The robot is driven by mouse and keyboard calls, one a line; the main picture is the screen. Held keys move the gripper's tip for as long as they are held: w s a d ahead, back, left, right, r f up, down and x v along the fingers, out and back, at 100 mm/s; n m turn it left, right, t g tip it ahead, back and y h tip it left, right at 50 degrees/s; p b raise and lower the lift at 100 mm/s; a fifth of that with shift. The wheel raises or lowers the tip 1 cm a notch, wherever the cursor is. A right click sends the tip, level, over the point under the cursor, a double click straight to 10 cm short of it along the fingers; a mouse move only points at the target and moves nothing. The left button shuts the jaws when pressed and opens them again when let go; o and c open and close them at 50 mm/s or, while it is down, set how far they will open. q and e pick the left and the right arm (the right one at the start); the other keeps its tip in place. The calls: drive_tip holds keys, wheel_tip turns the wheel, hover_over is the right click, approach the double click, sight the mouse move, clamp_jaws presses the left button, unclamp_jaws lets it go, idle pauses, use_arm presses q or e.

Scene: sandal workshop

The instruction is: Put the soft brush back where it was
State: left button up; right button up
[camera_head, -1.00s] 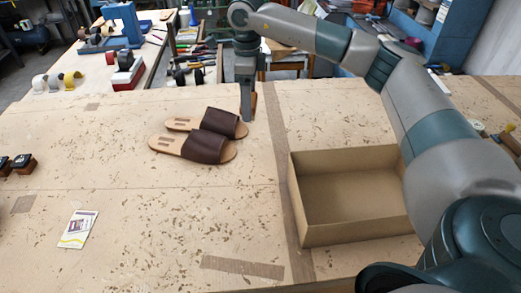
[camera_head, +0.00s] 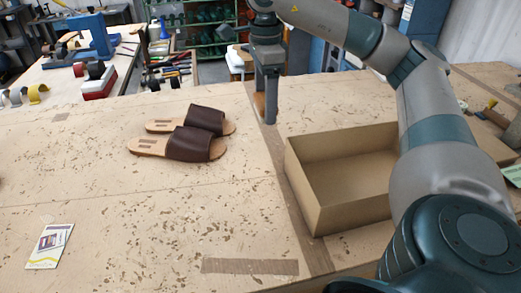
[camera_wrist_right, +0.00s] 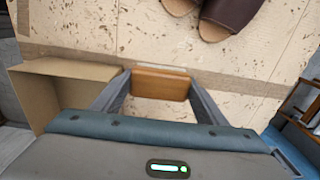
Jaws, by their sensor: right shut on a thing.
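My right gripper (camera_head: 268,112) is upright over the bench beyond the box, to the right of the sandals. In the head view the brush is mostly hidden by the fingers. I cannot tell whether it touches the bench. My left gripper is not in view.
Two brown sandals (camera_head: 196,146) lie left of the gripper. An open, empty cardboard box (camera_head: 305,190) stands to its front right. A card (camera_head: 50,246) lies at the front left. The bench (camera_head: 120,210) is clear at front middle.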

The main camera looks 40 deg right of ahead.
wheel_tip(320, 180, down, 6)
drive_tip(key=shift+p, duration=0.55)
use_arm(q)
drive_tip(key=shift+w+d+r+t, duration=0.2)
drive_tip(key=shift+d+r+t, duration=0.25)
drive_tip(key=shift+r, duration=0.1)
use_arm(e)
drive_tip(key=shift+f, duration=0.15)
drive_tip(key=shift+f+p, duration=0.35)
drive_tip(key=shift+f, duration=1.45)
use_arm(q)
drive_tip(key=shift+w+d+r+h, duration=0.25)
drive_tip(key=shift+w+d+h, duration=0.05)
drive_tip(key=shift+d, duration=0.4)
use_arm(e)
drive_tip(key=shift+f, duration=0.15)
